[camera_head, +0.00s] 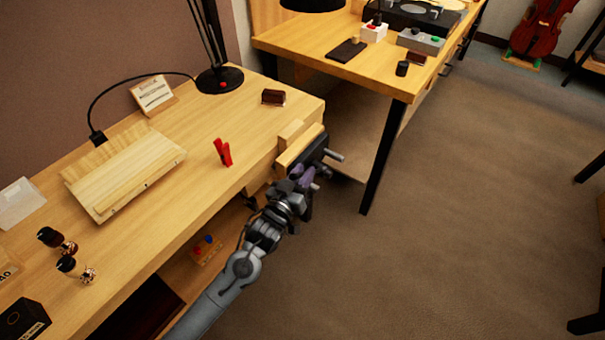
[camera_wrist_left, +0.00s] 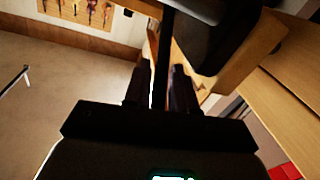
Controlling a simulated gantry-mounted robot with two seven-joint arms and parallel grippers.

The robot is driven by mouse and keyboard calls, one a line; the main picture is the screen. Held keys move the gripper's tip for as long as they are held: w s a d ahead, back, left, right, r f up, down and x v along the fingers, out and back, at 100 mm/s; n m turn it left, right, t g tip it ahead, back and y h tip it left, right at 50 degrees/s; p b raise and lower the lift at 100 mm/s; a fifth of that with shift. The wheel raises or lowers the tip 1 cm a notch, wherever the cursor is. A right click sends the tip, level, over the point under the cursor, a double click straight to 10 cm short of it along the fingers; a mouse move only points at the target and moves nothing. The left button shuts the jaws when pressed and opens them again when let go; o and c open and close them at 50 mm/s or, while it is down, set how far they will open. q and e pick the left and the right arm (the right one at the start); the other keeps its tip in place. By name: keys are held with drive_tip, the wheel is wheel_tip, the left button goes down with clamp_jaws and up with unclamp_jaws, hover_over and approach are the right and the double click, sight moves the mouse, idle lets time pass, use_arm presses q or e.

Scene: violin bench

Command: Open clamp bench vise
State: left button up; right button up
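The bench vise (camera_head: 301,147) is fixed at the right end of the near workbench. It has pale wooden jaw faces, a dark metal body and a grey bar end (camera_head: 333,155) pointing right. In the left wrist view its dark body (camera_wrist_left: 215,35) fills the top right, beside a wooden jaw (camera_wrist_left: 252,62). My left gripper (camera_head: 304,176) is just in front of the vise, at its lower side. Its fingers (camera_wrist_left: 161,88) stand apart. A dark upright bar shows between them; I cannot tell whether it is the vise handle or something behind. My right gripper is out of view.
The near workbench (camera_head: 180,215) holds a red clamp (camera_head: 222,152), a brown block (camera_head: 273,97), a wooden board (camera_head: 125,170) and a black lamp base (camera_head: 219,80). A second bench (camera_head: 300,45) with a black leg (camera_head: 382,155) stands behind. Open floor lies right.

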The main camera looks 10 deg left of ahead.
use_arm(q)
clamp_jaws()
drive_tip(key=shift+s+a+f+b, duration=0.1)
drive_tip(key=shift+s+f+b, duration=0.1)
drive_tip(key=shift+f+b, duration=0.4)
drive_tip(key=f+t+b, duration=0.1)
drive_tip(key=b, duration=0.2)
drive_tip(key=s+f+t+h+b, duration=0.1)
drive_tip(key=f+t+b, duration=0.1)
drive_tip(key=a+f+n+t+b, duration=0.1)
drive_tip(key=t+b, duration=0.1)
drive_tip(key=b, duration=0.1)
drive_tip(key=shift+s+f+b, duration=0.25)
drive_tip(key=shift+s+b, duration=0.05)
drive_tip(key=shift+s, duration=0.1)
drive_tip(key=shift+o, duration=1.7)
unclamp_jaws()
